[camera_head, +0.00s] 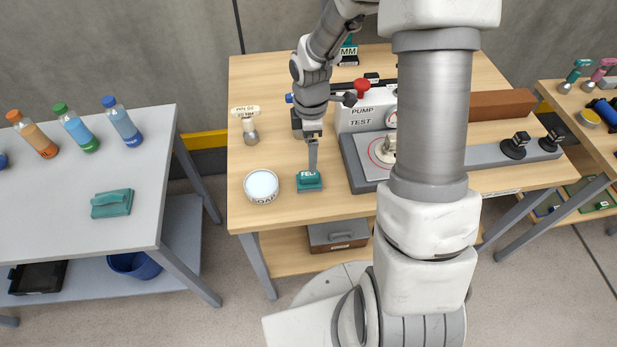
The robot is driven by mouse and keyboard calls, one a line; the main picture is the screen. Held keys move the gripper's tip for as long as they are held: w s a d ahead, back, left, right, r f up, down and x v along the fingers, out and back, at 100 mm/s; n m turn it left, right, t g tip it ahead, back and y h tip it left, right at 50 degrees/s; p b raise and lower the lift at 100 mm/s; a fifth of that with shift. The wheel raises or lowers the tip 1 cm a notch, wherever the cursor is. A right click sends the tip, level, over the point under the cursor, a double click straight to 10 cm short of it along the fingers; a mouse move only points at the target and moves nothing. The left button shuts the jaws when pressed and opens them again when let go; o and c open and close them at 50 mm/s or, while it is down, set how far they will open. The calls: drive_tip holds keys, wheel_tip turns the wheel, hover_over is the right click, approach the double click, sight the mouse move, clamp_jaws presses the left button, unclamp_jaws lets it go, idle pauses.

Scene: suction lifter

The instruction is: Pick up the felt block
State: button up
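The felt block (309,184) is a small teal block with a white label reading "FELT". It lies on the wooden table (285,214) near the front edge, left of the pump test box. My gripper (312,168) points down directly above the block, with its narrow fingers at or just over the block's top. One finger edge shows from this angle, so its opening is hidden. I cannot tell whether the fingers touch the block.
A white round tub (261,186) stands close left of the block. The pump test box (362,106) and a grey base plate (357,172) are close on the right. A white-topped stamp (248,124) stands behind left.

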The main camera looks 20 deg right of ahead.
sight(308, 174)
wheel_tip(308, 174, down, 6)
drive_tip(key=shift+r, duration=0.15)
drive_tip(key=f, duration=0.3)
drive_tip(key=f+p, duration=0.1)
drive_tip(key=shift+s+a+f, duration=0.15)
drive_tip(key=shift+s+a, duration=0.2)
drive_tip(key=shift+f, duration=0.5)
drive_tip(key=shift+c, duration=0.3)
drive_tip(key=c, duration=1.4)
drive_tip(key=shift+r, duration=0.15)
